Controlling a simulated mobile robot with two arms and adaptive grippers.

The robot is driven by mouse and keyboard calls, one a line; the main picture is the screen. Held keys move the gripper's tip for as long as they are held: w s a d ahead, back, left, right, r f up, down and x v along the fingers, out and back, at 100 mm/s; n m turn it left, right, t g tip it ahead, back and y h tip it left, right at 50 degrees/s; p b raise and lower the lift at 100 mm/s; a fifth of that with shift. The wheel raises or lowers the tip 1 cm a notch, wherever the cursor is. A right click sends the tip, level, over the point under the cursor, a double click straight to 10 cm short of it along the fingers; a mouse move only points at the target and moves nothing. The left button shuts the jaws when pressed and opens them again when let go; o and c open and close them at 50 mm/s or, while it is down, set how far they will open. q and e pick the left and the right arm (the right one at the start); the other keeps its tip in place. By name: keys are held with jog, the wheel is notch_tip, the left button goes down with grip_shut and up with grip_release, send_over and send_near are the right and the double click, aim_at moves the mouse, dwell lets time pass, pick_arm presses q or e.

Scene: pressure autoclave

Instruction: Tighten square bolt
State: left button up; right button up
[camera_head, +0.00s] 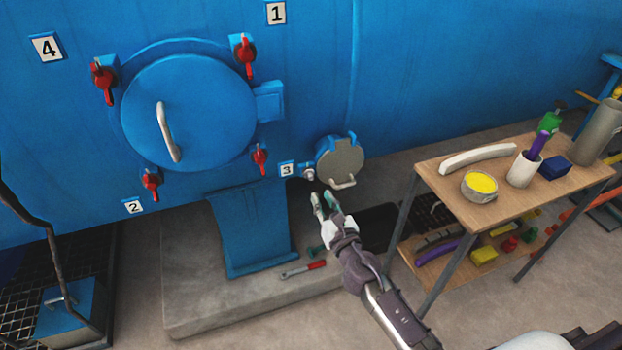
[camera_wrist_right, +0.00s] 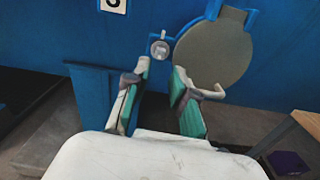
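A small silver bolt (camera_head: 309,174) sits beside the round grey cover (camera_head: 340,162) on the blue autoclave, near label 3 (camera_head: 286,169). In the right wrist view the bolt (camera_wrist_right: 160,48) shows just beyond my fingertips, left of the grey cover (camera_wrist_right: 214,50). Its head is too small to tell its shape. My right gripper (camera_head: 325,204) is below the bolt and cover in the head view. In the wrist view my right gripper (camera_wrist_right: 162,75) is open and empty, its fingers apart, with the bolt above the gap. I see no contact. My left gripper is out of view.
A large round blue door (camera_head: 190,112) with red clamps is at left. A red-handled wrench (camera_head: 303,269) lies on the concrete plinth (camera_head: 200,308). A wooden table (camera_head: 447,178) with cups and a yellow-filled bowl (camera_head: 480,186) stands to the right of my right arm.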

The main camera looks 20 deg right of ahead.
aim_at(311, 177)
jog(key=w+b, duration=0.1)
jog(key=w, duration=0.7)
jog(key=shift+w+a, duration=0.1)
jog(key=shift+c, duration=0.2)
grip_shut()
